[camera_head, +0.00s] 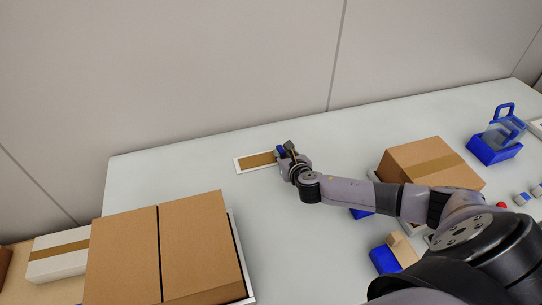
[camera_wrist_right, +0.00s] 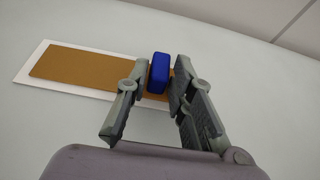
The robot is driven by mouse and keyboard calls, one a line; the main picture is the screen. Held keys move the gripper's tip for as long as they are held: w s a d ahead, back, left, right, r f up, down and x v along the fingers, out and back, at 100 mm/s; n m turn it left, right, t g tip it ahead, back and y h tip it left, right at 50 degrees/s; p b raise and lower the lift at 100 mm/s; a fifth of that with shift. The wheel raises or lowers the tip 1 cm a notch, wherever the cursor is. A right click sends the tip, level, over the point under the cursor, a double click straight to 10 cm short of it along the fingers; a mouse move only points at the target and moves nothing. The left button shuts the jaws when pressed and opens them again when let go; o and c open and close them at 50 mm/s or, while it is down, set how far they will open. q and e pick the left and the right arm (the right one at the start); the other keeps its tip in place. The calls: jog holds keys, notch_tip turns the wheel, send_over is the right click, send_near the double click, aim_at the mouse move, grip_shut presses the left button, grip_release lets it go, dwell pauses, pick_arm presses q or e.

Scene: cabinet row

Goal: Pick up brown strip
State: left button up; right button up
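The brown strip (camera_head: 256,160) lies flat on a white base (camera_head: 238,165) near the back edge of the table. In the wrist view the strip (camera_wrist_right: 88,68) runs from the left to under the fingers, on its white base (camera_wrist_right: 24,73). A small blue block (camera_wrist_right: 159,72) sits at the strip's right end, also seen in the head view (camera_head: 280,150). My right gripper (camera_head: 286,150) is over this end. In the wrist view its fingers (camera_wrist_right: 160,76) are apart, with the blue block showing between them. Contact cannot be told. My left gripper is out of view.
A large cardboard box (camera_head: 160,245) stands at the front left, beside a white box (camera_head: 58,255). Another cardboard box (camera_head: 425,160) is behind my right arm. A blue caddy (camera_head: 496,140) stands at the right. The table left of the strip is clear.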

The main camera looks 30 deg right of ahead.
jog(key=c, duration=0.4)
jog(key=shift+o, duration=0.2)
jog(key=shift+r, duration=0.1)
